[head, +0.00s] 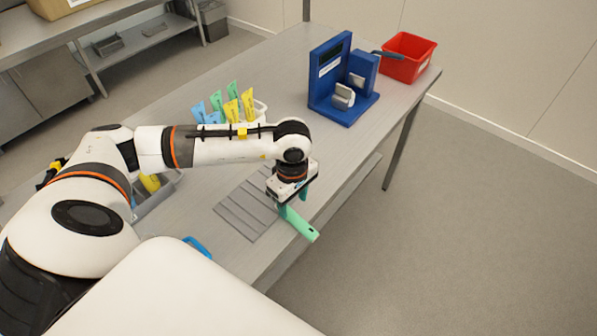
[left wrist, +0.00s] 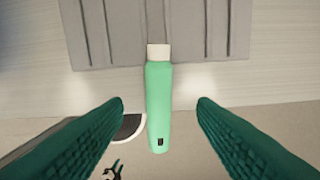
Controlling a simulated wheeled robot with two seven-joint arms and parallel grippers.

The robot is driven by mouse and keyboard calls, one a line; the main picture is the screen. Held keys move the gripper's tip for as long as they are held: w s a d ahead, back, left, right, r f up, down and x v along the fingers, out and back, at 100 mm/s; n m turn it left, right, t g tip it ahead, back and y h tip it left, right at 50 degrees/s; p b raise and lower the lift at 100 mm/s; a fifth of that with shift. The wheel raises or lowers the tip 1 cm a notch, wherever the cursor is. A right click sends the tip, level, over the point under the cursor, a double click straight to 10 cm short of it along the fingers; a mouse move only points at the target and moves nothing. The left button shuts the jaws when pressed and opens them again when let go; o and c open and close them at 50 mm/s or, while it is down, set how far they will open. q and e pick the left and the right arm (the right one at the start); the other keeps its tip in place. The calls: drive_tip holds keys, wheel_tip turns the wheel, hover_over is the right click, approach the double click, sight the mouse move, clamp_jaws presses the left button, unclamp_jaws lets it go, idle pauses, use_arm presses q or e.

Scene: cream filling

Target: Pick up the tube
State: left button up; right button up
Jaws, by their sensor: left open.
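A light green tube (head: 302,226) lies at the table's front edge, partly hidden under my gripper in the head view. My left gripper (head: 291,203) is open above the tube. Its dark green fingers (left wrist: 160,104) show on either side of the tube, with a gap on both sides. My right gripper is not in view.
The grey ribbed mat (head: 241,213) lies on the table (head: 285,90). Several blue, green and yellow tubes (head: 232,100) stand behind my arm. A blue device (head: 326,74) and a red bin (head: 407,58) are farther back. The floor is open beyond the table edge.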

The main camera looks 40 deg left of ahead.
sight(294, 215)
use_arm(q)
drive_tip(key=shift+s+d+f+p, duration=0.1)
drive_tip(key=shift+f+p, duration=0.2)
drive_tip(key=shift+f, duration=0.2)
wheel_tip(294, 215, down, 4)
drive_tip(key=shift+s+d+r+p, duration=0.1)
drive_tip(key=shift+d+r+p, duration=0.05)
drive_tip(key=shift+p, duration=0.75)
drive_tip(key=shift+f, duration=0.55)
drive_tip(key=c, duration=1)
